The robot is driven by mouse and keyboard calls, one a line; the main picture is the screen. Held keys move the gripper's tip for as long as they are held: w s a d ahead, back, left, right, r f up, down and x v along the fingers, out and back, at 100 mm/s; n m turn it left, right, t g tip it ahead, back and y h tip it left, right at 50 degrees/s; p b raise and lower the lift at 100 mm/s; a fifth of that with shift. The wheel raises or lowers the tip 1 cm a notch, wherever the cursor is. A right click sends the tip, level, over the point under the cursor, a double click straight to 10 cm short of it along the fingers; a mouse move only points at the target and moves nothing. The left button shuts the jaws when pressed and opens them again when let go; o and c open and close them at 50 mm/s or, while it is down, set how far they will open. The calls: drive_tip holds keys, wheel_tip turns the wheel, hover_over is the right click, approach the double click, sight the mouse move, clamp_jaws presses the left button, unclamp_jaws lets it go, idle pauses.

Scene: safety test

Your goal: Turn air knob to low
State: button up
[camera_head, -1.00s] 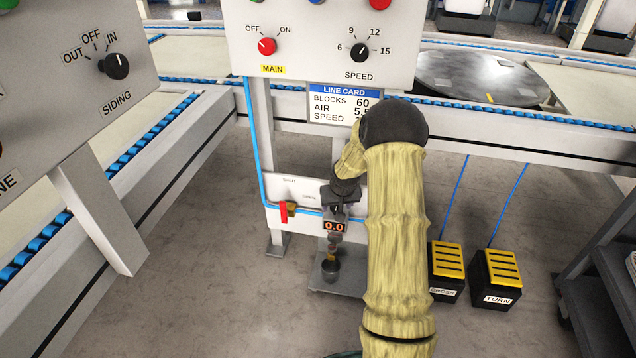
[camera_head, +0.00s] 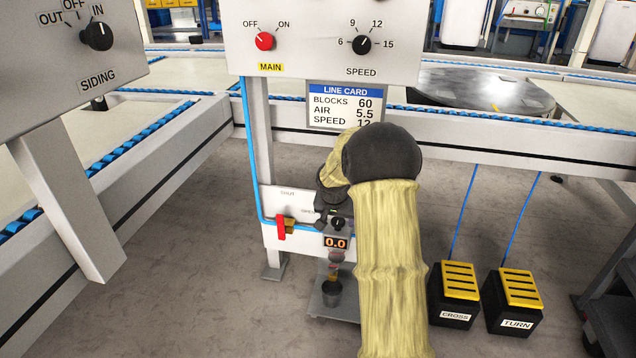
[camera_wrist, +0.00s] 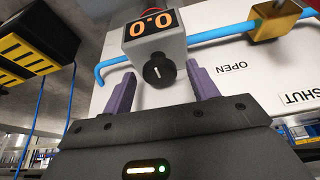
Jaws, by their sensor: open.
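The air knob (camera_wrist: 159,71) is a round black knob with a white pointer line, on a grey box with an orange 0.0 display (camera_wrist: 148,25). In the wrist view my gripper (camera_wrist: 162,85) is open, with one purple finger on each side of the knob and a gap to it. In the head view the knob (camera_head: 338,222) shows small above the 0.0 display, and my wrist and arm hide part of the panel. A line card (camera_head: 345,104) reads blocks 60, air 5.5, speed 12.
A red valve handle (camera_head: 281,226) on a brass fitting sits left of the knob, near the OPEN and SHUT labels. A blue air hose (camera_wrist: 220,33) runs to the box. Two pedals, CROSS (camera_head: 456,294) and TURN (camera_head: 514,301), stand on the floor at the right.

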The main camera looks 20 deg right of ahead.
drive_tip(key=shift+f+m+b, duration=0.1)
drive_tip(key=shift+m+b, duration=0.4)
drive_tip(key=shift+b, duration=0.3)
drive_tip(key=s+a+r+n+p, duration=0.1)
drive_tip(key=s+a+r+p, duration=0.2)
drive_tip(key=r+p, duration=0.4)
drive_tip(key=s+a+r+n+y+p, duration=0.1)
drive_tip(key=s+a+r+p, duration=0.3)
drive_tip(key=r, duration=0.6)
drive_tip(key=s+a+r+n+p, duration=0.1)
drive_tip(key=s+a+r+p, duration=0.3)
drive_tip(key=r+p, duration=0.5)
drive_tip(key=shift+s+r+n+g+p, duration=0.3)
drive_tip(key=shift+s+n+p, duration=0.1)
drive_tip(key=shift+s+p, duration=0.7)
drive_tip(key=shift+s+a, duration=0.1)
